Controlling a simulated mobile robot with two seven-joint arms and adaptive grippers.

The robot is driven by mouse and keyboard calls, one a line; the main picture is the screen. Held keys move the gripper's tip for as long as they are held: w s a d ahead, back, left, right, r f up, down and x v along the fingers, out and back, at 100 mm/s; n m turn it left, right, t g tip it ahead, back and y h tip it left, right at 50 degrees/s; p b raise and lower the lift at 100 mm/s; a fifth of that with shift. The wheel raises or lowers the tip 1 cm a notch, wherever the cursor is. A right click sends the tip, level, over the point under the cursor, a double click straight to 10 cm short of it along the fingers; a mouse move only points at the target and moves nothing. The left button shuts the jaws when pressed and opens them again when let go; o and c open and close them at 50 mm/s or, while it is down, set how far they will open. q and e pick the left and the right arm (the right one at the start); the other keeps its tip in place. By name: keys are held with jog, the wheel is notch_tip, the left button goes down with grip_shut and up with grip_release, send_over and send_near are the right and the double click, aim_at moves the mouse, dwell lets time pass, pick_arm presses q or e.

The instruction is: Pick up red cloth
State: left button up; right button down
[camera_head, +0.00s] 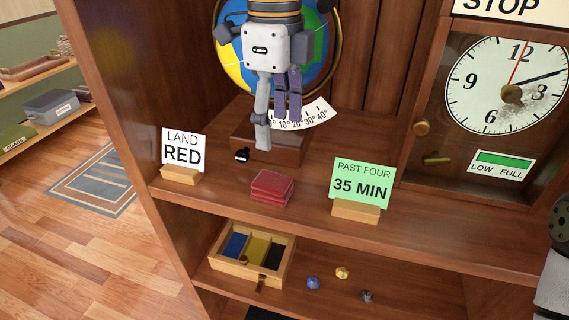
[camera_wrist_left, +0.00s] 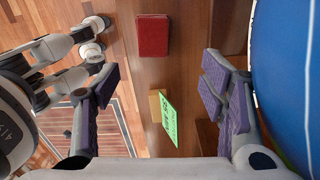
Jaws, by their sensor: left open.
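The red cloth (camera_head: 271,187) is a small folded stack lying on the upper shelf, between two sign cards. In the left wrist view the cloth (camera_wrist_left: 153,35) shows at the top, beyond my fingers. My left gripper (camera_head: 277,120) hangs above and behind the cloth in the head view, in front of the globe. It is open and empty, apart from the cloth. In the left wrist view the gripper (camera_wrist_left: 160,90) has its purple-padded fingers wide apart. My right gripper does not show.
The LAND RED card (camera_head: 183,150) stands left of the cloth and the green PAST FOUR card (camera_head: 361,184) right of it. The globe (camera_head: 309,52) and its wooden base (camera_head: 285,149) are behind. A clock (camera_head: 508,85) is at right. A divided tray (camera_head: 280,270) sits on the lower shelf.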

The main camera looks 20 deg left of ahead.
aim_at(275, 182)
pick_arm(q)
jog(key=f, duration=0.1)
jog(key=s+f, duration=0.1)
jog(key=shift+s+a+f, duration=0.15)
jog(key=shift+f, duration=0.25)
notch_tip(275, 182, down, 9)
jog(key=shift+r, duration=0.1)
jog(key=c, duration=1.2)
